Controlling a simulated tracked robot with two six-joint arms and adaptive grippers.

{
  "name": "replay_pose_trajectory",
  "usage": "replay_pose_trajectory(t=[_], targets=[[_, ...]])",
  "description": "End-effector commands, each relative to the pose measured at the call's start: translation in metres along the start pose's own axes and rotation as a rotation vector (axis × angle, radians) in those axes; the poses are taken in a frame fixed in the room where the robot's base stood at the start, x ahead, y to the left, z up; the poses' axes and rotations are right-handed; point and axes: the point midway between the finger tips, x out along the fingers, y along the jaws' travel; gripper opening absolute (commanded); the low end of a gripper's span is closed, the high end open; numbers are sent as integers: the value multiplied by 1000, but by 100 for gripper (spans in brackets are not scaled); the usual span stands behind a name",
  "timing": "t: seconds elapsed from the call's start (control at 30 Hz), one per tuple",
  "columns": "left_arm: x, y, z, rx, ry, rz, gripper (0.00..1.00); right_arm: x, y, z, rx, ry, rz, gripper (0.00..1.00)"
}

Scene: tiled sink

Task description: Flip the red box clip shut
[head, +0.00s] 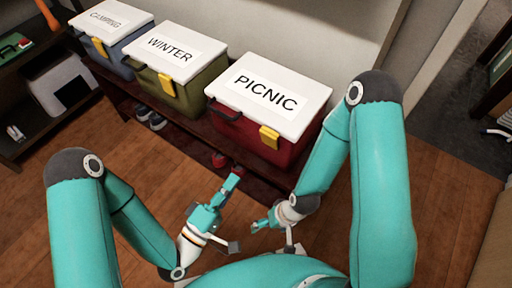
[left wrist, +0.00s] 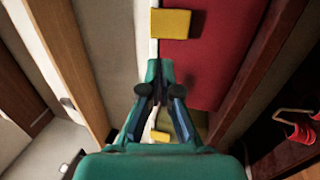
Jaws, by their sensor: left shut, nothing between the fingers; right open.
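The red box (head: 255,140) has a white lid (head: 270,93) marked PICNIC and stands on a low dark shelf. Its yellow clip (head: 269,137) is at the lid's front edge, toward the right; it also shows in the left wrist view (left wrist: 171,23) across the white lid edge. I cannot tell for sure whether the clip lies flat. My left gripper (head: 236,173) is shut and empty, in front of and below the box in the head view. In the left wrist view its fingertips (left wrist: 160,68) point toward the clip, apart from it. My right gripper (head: 259,225) is open and empty, lower down.
A green box (head: 197,93) marked WINTER and a blue box (head: 116,62) stand left of the red box. Red shoes (head: 220,160) and grey shoes (head: 150,118) sit under the shelf. A wall is behind; the wooden floor (head: 140,175) in front is mostly clear.

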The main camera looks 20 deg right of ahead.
Motion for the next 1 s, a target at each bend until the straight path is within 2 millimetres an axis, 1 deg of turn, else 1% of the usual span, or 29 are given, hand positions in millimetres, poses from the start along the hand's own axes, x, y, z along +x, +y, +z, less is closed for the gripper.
replay_pose_trajectory(t=[0.03, 0.13, 0.23, 0.53, 0.6, 0.7, 0.8, 0.9, 1.0], targets=[[8, -3, 2, 6, -8, 4, 0, 8, 3, 0, 0, 0, 0, 90], [25, -2, 2, 8, -7, 6, 0, 15, 6, 0, 0, 0, 0, 90], [31, -8, -1, 10, -6, 1, 0, 34, 12, 0, 0, 0, 0, 90], [49, -6, 1, 4, -1, 6, 0, 78, 28, 0, 0, 0, 0, 90], [67, 0, 1, 5, -4, 5, 0, 71, 26, 0, 0, -1, 0, 90], [85, 0, 0, 3, -1, 4, 0, 72, 26, 0, 0, 0, 0, 90], [99, 0, 0, 2, 0, 2, 0, 72, 26, 0, 0, 0, 0, 90], [108, 0, 0, 1, 0, 1, 0, 73, 26, 0, 0, 0, 0, 90], [113, 0, -1, 1, 2, 0, 0, 74, 26, 0, 0, 0, 0, 90]])
